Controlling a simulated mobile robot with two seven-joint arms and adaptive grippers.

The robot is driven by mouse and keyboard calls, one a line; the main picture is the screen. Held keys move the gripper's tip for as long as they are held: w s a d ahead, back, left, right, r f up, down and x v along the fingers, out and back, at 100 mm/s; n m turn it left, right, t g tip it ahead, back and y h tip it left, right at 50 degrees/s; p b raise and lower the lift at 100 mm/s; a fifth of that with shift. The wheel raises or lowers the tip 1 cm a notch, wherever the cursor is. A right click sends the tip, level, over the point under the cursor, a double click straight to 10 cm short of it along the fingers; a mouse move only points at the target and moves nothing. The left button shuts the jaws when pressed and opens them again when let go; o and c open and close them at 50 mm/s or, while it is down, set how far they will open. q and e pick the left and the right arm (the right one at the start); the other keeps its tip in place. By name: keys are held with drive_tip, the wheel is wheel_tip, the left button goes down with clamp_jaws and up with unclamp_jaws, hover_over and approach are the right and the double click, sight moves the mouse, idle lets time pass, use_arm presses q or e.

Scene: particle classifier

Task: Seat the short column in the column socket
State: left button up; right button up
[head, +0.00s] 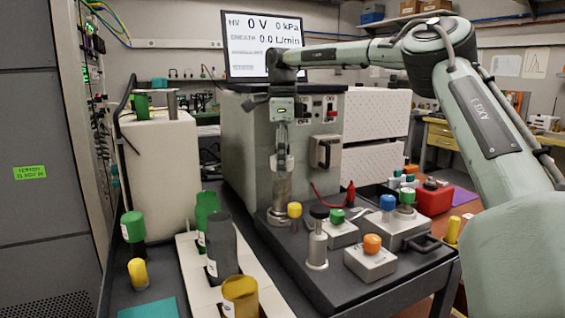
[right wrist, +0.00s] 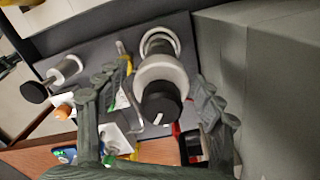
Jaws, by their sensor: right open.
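My right gripper (head: 282,136) points straight down over a metal column (head: 283,185) that stands upright on the dark bench plate. In the right wrist view the open fingers (right wrist: 164,82) lie on either side of this column's black cap (right wrist: 160,108), with its white collar (right wrist: 158,70) beyond. A shorter metal column (head: 318,247) with a black top stands upright to the front right; it also shows at the left of the right wrist view (right wrist: 66,69). A ring (head: 277,217) surrounds the first column's foot; I cannot tell how deep the column sits. My left gripper is out of view.
Control boxes with orange (head: 372,243), green and blue knobs stand right of the columns. A large grey cabinet (head: 250,150) rises close behind. A white tray (head: 195,275) with a dark cylinder (head: 221,245) and coloured cylinders lies to the left. A red box (head: 434,199) stands at the right.

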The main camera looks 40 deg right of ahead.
drive_tip(key=shift+r, duration=0.1)
wheel_tip(320, 180, up, 12)
idle(0.5)
wheel_tip(320, 180, down, 12)
drive_tip(key=shift+f, duration=0.25)
drive_tip(key=shift+r, duration=1.95)
drive_tip(key=shift+f, duration=0.1)
